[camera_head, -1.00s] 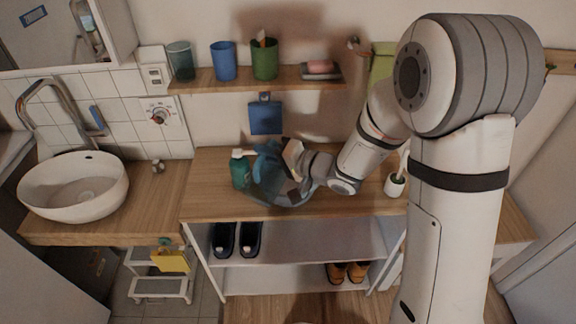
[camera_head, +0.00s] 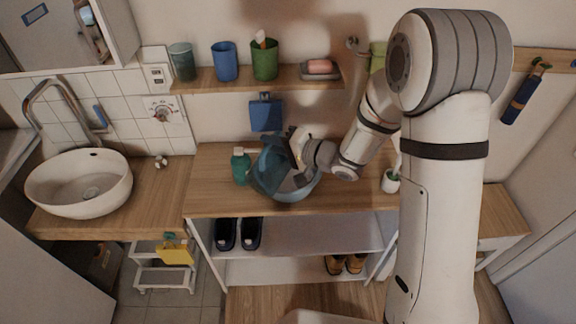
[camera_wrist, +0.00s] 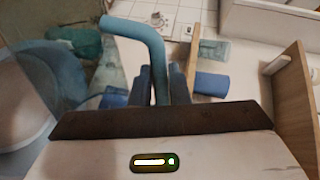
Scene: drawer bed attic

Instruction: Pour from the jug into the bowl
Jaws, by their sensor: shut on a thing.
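The bowl (camera_head: 292,193) is bluish and see-through, and stands on the wooden counter in the head view. The jug (camera_head: 271,160) is blue and is over the bowl's left part, overlapping it in view; its exact tilt and its contents cannot be made out. My gripper (camera_head: 297,158) is above the bowl, beside the jug. In the wrist view my gripper (camera_wrist: 160,85) is shut on the jug's curved blue handle (camera_wrist: 145,35). Bluish see-through surfaces fill the left of that view; I cannot tell jug from bowl there.
A teal bottle (camera_head: 240,166) stands close left of the bowl. A white pot (camera_head: 391,182) is to the right. A shelf (camera_head: 205,83) with cups and a soap dish hangs behind. A white basin (camera_head: 80,184) is at left. The counter front is bare.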

